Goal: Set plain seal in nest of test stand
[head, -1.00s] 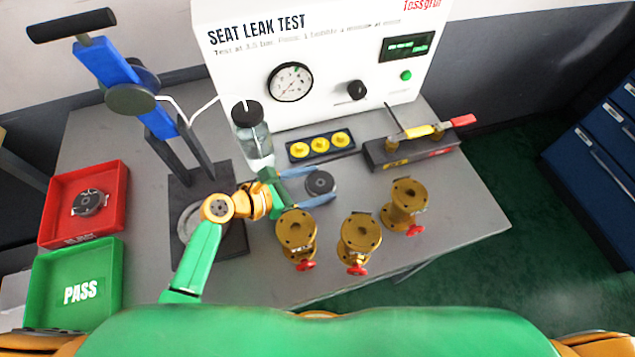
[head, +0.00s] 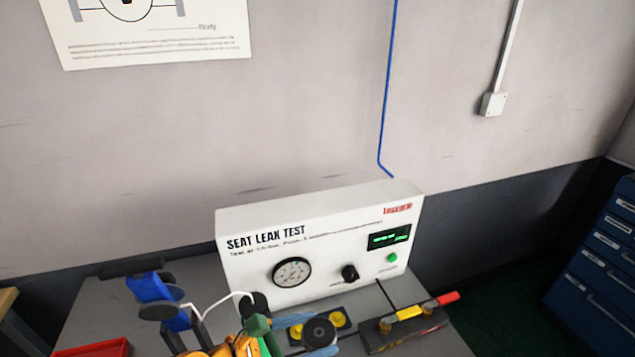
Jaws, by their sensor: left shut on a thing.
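My left gripper (head: 321,333) is at the bottom of the head view, its blue fingers shut on a dark round disc with a small centre, which I take as the plain seal (head: 318,330). The seal is in front of the yellow parts' rack. The test stand (head: 158,291), with a blue column and dark lever, stands to the left of the gripper, apart from it. The stand's base and nest are below the picture edge. My right gripper is not in view.
The white seat leak test panel (head: 325,262) stands behind. A dark rack of yellow parts (head: 338,320) is partly covered by the gripper. A clamp fixture with a red-tipped handle (head: 405,331) is at right. A red tray (head: 100,348) shows at lower left.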

